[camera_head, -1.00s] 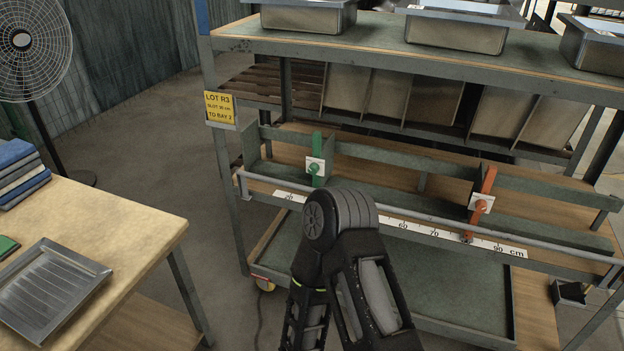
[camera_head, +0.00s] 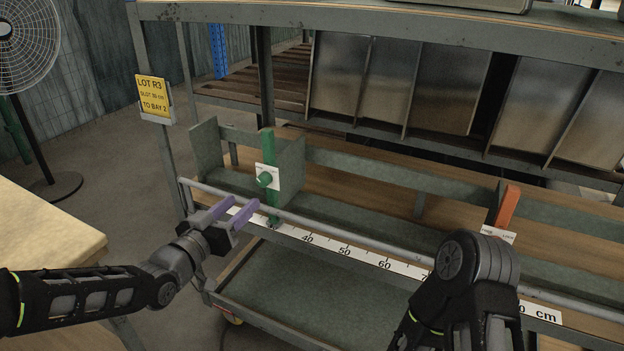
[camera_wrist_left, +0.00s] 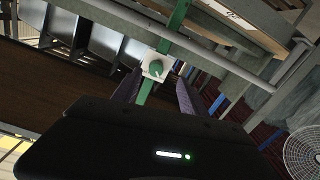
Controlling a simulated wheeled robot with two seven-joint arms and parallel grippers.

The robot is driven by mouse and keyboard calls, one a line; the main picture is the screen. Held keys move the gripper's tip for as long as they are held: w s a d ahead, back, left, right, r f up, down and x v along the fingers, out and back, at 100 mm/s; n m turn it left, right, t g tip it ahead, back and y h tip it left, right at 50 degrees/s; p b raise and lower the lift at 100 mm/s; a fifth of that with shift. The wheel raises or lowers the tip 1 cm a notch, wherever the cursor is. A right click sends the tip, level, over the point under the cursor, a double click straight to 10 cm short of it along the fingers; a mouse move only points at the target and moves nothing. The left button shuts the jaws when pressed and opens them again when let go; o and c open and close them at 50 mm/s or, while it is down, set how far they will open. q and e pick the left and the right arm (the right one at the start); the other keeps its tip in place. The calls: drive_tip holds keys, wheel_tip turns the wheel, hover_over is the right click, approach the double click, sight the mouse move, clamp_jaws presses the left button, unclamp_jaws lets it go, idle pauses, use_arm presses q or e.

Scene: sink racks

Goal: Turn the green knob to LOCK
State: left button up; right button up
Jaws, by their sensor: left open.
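The green knob (camera_head: 265,179) sits on a small white plate (camera_head: 274,171) fixed to a green upright (camera_head: 268,146) on the rack's middle level. The plate's lettering is too small to read. My left gripper (camera_head: 233,213) has purple fingers and is open, in front of, below and slightly left of the knob, apart from it. In the left wrist view the knob (camera_wrist_left: 156,68) and its plate show ahead, between the two fingers (camera_wrist_left: 155,88). My right arm is in front of the rack at the lower right; its gripper is out of view.
A rail (camera_head: 330,227) and a centimetre scale (camera_head: 345,250) run along the shelf front. A yellow sign (camera_head: 153,97) hangs on the rack's left post. A table (camera_head: 45,235) stands at left.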

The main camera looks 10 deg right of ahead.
sight(261, 183)
use_arm(q)
drive_tip(key=shift+h, duration=0.3)
drive_tip(key=shift+r+x, duration=0.2)
drive_tip(key=shift+x, duration=1.8)
drive_tip(key=shift+r+x, duration=0.2)
drive_tip(key=shift+x, duration=1.8)
drive_tip(key=shift+d, duration=0.1)
drive_tip(key=shift+c, duration=0.3)
clamp_jaws()
